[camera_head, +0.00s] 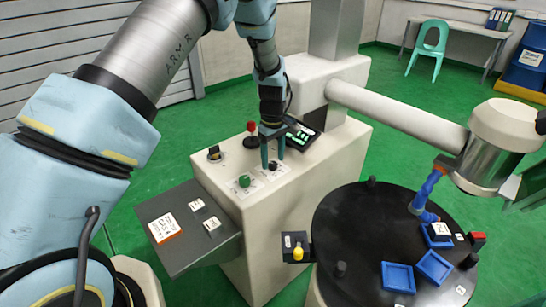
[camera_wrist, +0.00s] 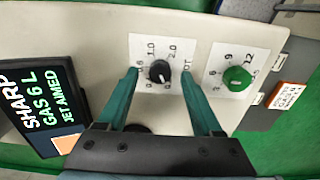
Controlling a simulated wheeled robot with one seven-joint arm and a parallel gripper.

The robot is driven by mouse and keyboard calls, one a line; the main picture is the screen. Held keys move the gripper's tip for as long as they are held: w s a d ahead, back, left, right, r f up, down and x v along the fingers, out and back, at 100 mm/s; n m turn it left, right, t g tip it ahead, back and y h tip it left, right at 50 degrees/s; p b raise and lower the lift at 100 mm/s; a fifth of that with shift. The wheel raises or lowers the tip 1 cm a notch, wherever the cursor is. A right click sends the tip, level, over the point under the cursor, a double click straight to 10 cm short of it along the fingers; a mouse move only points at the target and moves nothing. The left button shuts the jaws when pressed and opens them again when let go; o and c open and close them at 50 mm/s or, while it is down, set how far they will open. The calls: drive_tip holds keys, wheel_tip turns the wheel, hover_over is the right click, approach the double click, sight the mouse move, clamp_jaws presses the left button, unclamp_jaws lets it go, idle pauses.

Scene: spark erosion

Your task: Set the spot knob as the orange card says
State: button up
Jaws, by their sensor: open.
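The black knob (camera_wrist: 160,71) sits on a white dial plate (camera_wrist: 144,47) with marks including 1.0 and 2.0; the plate's lettering is partly hidden by my fingers, with "OT" showing. The same knob is small in the head view (camera_head: 272,165). My gripper (camera_wrist: 160,82) is open, one finger on each side of the black knob with gaps showing. In the head view my gripper (camera_head: 272,150) points down over the console. The orange-edged card (camera_head: 165,228) lies on the grey side shelf; it also shows in the wrist view (camera_wrist: 288,96), its writing too small to read surely.
A green knob (camera_wrist: 236,78) on its own plate stands close to the right finger. A screen (camera_wrist: 42,108) reads "SHARP GAS 6 L JET AIMED". A red-topped control (camera_head: 251,128) and a yellow-black switch (camera_head: 214,153) stand near my gripper. A black round table (camera_head: 345,225) is at right.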

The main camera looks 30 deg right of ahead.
drive_tip(key=shift+f, duration=0.65)
clamp_jaws()
